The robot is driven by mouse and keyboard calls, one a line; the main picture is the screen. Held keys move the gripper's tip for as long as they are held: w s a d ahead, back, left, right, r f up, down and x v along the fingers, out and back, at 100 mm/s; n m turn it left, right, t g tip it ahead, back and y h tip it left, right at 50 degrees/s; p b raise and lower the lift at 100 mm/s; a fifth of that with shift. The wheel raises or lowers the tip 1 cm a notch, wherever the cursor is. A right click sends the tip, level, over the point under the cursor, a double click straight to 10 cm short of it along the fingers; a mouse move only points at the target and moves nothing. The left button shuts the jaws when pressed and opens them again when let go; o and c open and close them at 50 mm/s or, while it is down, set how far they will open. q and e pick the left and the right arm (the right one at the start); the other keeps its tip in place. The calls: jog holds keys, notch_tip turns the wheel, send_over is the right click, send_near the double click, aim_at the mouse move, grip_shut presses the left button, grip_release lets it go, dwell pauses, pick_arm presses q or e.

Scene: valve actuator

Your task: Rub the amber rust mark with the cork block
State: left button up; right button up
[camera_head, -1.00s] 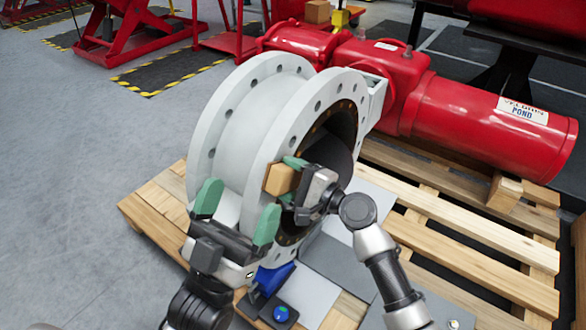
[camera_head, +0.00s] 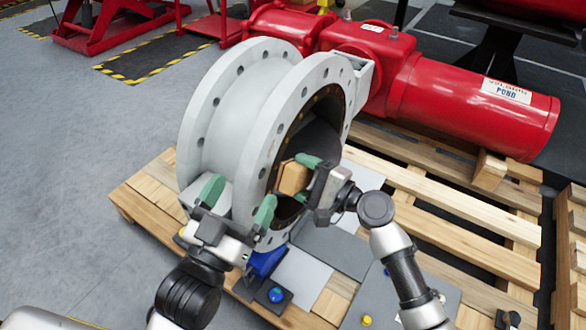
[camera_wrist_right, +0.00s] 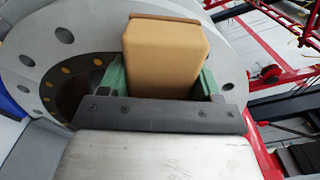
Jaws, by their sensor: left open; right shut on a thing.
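The cork block (camera_head: 292,178) is a tan block held in my right gripper (camera_head: 303,178), in front of the bore's rim on the white valve's near flange (camera_head: 262,150). In the right wrist view the cork block (camera_wrist_right: 165,58) fills the space between the green fingertips, with the flange behind it. I cannot tell whether the block touches the valve. My left gripper (camera_head: 238,200) is open and empty, its green fingers spread at the valve's lower left side. I cannot make out the amber rust mark in either view.
The valve stands on a wooden pallet (camera_head: 450,228). A red actuator cylinder (camera_head: 470,100) extends to the right behind it. A blue button (camera_head: 275,295) sits in front below the valve, and a grey plate (camera_head: 330,248) lies to its right. Grey floor is clear at left.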

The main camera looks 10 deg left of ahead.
aim_at(267, 159)
jog(key=shift+v, duration=1.55)
pick_arm(q)
jog(key=shift+w+f+g, duration=0.15)
jog(key=shift+f+g, duration=0.45)
jog(key=shift+f, duration=0.1)
jog(key=shift+a, duration=0.1)
pick_arm(e)
jog(key=shift+x, duration=2.35)
jog(key=shift+w+a, duration=0.3)
jog(key=shift+a, duration=0.3)
pick_arm(q)
jog(key=shift+s+r+t+h, duration=0.2)
jog(key=shift+r+t+h, duration=0.1)
jog(key=shift+r+t, duration=0.45)
pick_arm(e)
jog(key=shift+w+a, duration=0.15)
jog(key=shift+a, duration=0.3)
pick_arm(q)
jog(key=shift+s+d+r+t+b, duration=0.1)
jog(key=shift+s+r+t+b, duration=0.05)
jog(key=shift+r+t, duration=0.2)
jog(key=shift+s+d+r+t+b, duration=0.1)
jog(key=shift+r+t+b, duration=0.1)
jog(key=shift+r, duration=0.15)
pick_arm(e)
jog(key=shift+x, duration=1.05)
